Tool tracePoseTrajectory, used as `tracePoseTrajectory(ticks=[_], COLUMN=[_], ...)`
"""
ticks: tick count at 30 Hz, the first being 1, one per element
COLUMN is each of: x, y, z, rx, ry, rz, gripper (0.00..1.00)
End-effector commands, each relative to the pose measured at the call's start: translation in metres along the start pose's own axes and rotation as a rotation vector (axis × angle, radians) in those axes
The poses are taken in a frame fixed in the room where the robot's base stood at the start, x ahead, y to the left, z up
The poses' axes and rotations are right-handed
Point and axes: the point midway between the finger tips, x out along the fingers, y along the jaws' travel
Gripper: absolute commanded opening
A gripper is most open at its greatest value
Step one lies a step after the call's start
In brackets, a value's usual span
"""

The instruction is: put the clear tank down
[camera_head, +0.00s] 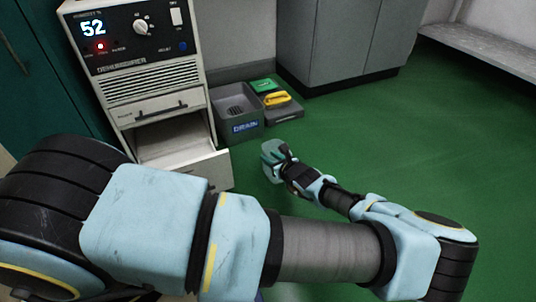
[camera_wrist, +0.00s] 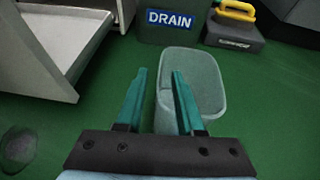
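The clear tank (camera_wrist: 205,80), a pale see-through open box, shows just past my fingers in the wrist view, in front of the grey DRAIN bin. Its open top faces the camera. It appears to be on the green floor, but its underside is hidden. My gripper (camera_wrist: 159,75) has two teal fingers with a clear gap between them. The right finger overlaps the tank and the left finger is outside its left side. No firm grip on a wall shows. In the head view the tank (camera_head: 269,162) is partly hidden by my gripper (camera_head: 274,153).
The dehumidifier (camera_head: 150,75) stands at left, its lower drawer (camera_head: 205,172) pulled out and empty. The DRAIN bin (camera_head: 238,128) stands beside it. Green floor is free at right.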

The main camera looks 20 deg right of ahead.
Motion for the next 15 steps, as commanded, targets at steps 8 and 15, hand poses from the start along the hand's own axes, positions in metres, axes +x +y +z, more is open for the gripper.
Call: tracePoseTrajectory(ticks=[8,15], x=[-0.063,-0.095], y=[-0.002,-0.001], z=[0.005,0.003], rx=[0.001,0.000], ry=[0.002,0.000], rz=[-0.003,-0.002], gripper=[0.37,0.37])
